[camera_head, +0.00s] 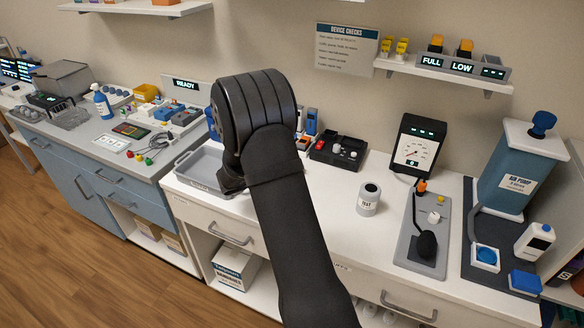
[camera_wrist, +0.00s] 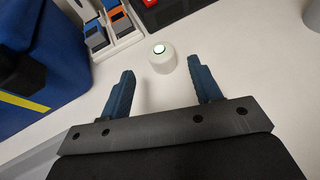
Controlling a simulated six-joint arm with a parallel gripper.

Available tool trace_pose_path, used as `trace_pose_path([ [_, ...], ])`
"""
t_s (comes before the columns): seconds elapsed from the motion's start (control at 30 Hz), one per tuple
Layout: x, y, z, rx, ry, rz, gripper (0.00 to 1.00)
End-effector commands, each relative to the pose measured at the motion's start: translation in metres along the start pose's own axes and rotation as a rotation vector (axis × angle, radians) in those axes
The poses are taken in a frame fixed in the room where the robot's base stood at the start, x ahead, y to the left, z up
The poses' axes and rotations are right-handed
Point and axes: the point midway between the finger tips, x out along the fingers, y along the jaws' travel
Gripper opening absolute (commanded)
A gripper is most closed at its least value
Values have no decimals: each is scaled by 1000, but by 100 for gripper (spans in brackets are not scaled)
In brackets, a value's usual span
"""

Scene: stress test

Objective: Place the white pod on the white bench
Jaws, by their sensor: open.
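The white pod (camera_wrist: 163,61) is a small short cylinder with a greenish ring on top, in the wrist view. It appears to stand upright on the white bench (camera_wrist: 248,84), which is also the long white top in the camera_head view (camera_head: 325,207). My gripper (camera_wrist: 160,76) is open, its two dark blue fingers apart. The pod is just beyond the fingertips, roughly centred between them, with no visible contact. In the camera_head view my black arm hides the pod and the fingers.
A blue case with a yellow stripe (camera_wrist: 40,72) stands close to the left finger. A rack of blue and orange boxes (camera_wrist: 104,26) and a black tray (camera_head: 322,156) are behind. A grey tray (camera_head: 186,173) lies at left; a labelled white jar (camera_head: 368,203) stands right.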

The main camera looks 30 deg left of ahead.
Motion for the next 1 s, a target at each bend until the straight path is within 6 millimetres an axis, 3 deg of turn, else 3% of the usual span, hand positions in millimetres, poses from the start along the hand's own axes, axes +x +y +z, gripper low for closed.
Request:
trace_pose_path([
  [0.2,-45,0,0,-1,0,3,58],
  [0.4,-65,0,0,0,0,1,58],
  [0.8,-67,0,0,-1,1,-1,58],
  [1.0,-51,-1,0,0,1,-4,58],
])
